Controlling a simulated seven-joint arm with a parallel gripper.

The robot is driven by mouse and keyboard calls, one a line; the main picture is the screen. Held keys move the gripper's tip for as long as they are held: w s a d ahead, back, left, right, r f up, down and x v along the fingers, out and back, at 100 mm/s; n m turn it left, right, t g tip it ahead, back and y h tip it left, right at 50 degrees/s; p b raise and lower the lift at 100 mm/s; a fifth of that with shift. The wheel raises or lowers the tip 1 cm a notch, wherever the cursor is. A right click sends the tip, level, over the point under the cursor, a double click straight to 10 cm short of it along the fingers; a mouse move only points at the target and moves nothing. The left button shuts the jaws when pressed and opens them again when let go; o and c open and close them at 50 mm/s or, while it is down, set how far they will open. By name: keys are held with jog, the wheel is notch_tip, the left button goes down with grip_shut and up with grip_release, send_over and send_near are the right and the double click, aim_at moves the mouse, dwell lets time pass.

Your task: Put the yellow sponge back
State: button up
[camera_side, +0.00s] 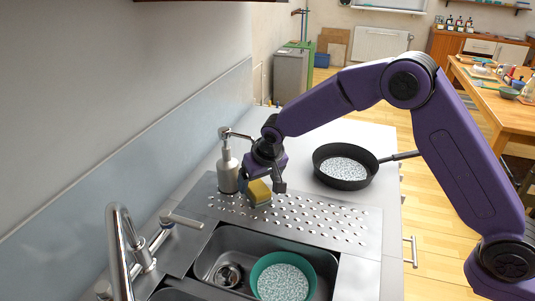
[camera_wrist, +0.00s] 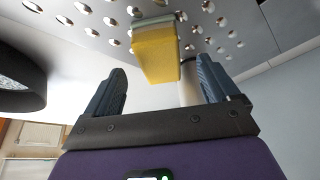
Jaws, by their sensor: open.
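The yellow sponge (camera_side: 258,192) rests on the perforated metal drainboard, close to the soap dispenser (camera_side: 228,163). In the wrist view the sponge (camera_wrist: 157,54) shows a grey-green layer on one side and lies ahead, in the gap between my fingertips. My gripper (camera_side: 262,174) is just above and beside the sponge in the side view. In the wrist view my gripper (camera_wrist: 160,85) has its two blue-grey fingers spread apart with nothing held between them. The sponge looks free of both fingers.
The perforated drainboard (camera_side: 330,222) is mostly clear to the right. A black pan (camera_side: 345,166) stands behind it. The sink holds a green bowl (camera_side: 310,262), with a faucet (camera_side: 122,245) at left. The soap dispenser stands tight beside my gripper.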

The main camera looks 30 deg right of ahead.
jog(key=v, duration=1.3)
jog(key=shift+r, duration=0.15)
grip_shut()
dwell(0.8)
dwell(0.5)
jog(key=s+d+f+n+g, duration=0.1)
jog(key=s+d+n, duration=0.3)
jog(key=s+d, duration=0.3)
jog(key=s+d+f+n+g, duration=0.1)
jog(key=s+d+n, duration=0.3)
jog(key=s, duration=1.3)
jog(key=s+d+f+n+g, duration=0.1)
jog(key=s+d+n, duration=0.3)
jog(key=s+d, duration=0.7)
jog(key=shift+s+f+g, duration=0.35)
jog(key=shift+s+g, duration=0.25)
jog(key=shift+g, duration=0.1)
